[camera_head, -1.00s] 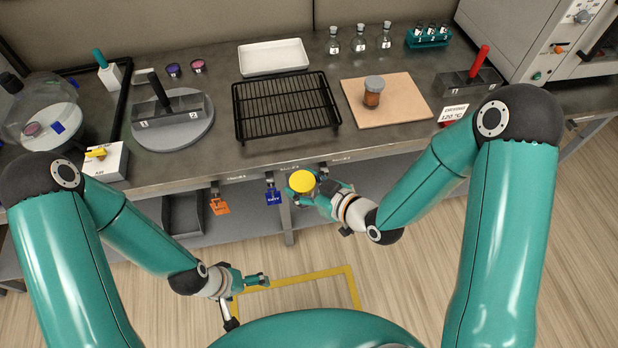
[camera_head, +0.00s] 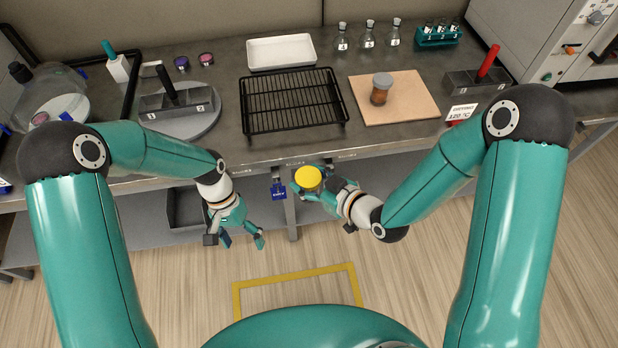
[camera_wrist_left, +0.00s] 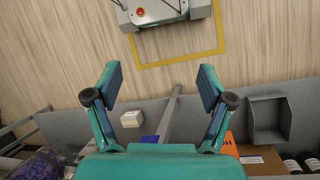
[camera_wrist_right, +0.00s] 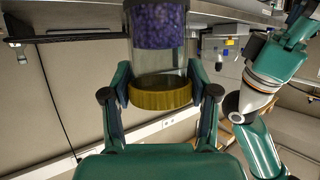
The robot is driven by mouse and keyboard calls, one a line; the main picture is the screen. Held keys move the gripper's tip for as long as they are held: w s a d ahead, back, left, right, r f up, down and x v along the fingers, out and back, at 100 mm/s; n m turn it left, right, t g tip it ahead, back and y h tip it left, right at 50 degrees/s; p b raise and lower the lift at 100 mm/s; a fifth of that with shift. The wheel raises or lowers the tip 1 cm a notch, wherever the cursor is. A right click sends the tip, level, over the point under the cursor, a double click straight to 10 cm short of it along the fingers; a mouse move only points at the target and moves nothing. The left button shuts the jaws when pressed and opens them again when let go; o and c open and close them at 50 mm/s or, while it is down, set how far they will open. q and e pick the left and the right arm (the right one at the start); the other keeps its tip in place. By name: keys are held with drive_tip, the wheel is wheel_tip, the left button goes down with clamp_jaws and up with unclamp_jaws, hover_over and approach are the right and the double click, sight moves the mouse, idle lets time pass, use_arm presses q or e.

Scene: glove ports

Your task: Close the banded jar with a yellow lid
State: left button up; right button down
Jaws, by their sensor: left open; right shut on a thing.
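A clear jar (camera_wrist_right: 160,68) with purple grains in its lower part is in my right gripper (camera_head: 308,181), in front of the bench edge. A yellow lid (camera_head: 308,179) sits on its mouth; in the right wrist view, which is upside down, the lid (camera_wrist_right: 160,96) lies nearest my palm. The right fingers are shut on either side of it. I cannot tell whether the lid is screwed tight. My left gripper (camera_head: 243,241) is open and empty, pointing down in front of the bench; its spread fingers also show in the left wrist view (camera_wrist_left: 160,84).
On the bench are a black wire rack (camera_head: 290,105), a white tray (camera_head: 281,52), a brown jar (camera_head: 381,90) on a tan board (camera_head: 415,95), and several flasks. The floor between my arms is clear.

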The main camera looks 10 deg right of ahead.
use_arm(q)
drive_tip(key=w+d+r+m+y, duration=0.1)
drive_tip(key=w+d+r+m, duration=0.15)
drive_tip(key=w+r, duration=0.4)
wheel_tip(320, 180, up, 14)
drive_tip(key=m+t, duration=0.3)
drive_tip(key=t, duration=0.2)
hover_over(308, 176)
drive_tip(key=shift+w+a+r+n+y, duration=0.15)
drive_tip(key=shift+a+n+y, duration=0.1)
drive_tip(key=shift+y, duration=0.15)
drive_tip(key=shift+s+d+r, duration=0.1)
drive_tip(key=shift+s+d, duration=0.1)
drive_tip(key=shift+d, duration=0.1)
drive_tip(key=shift+f, duration=4.1)
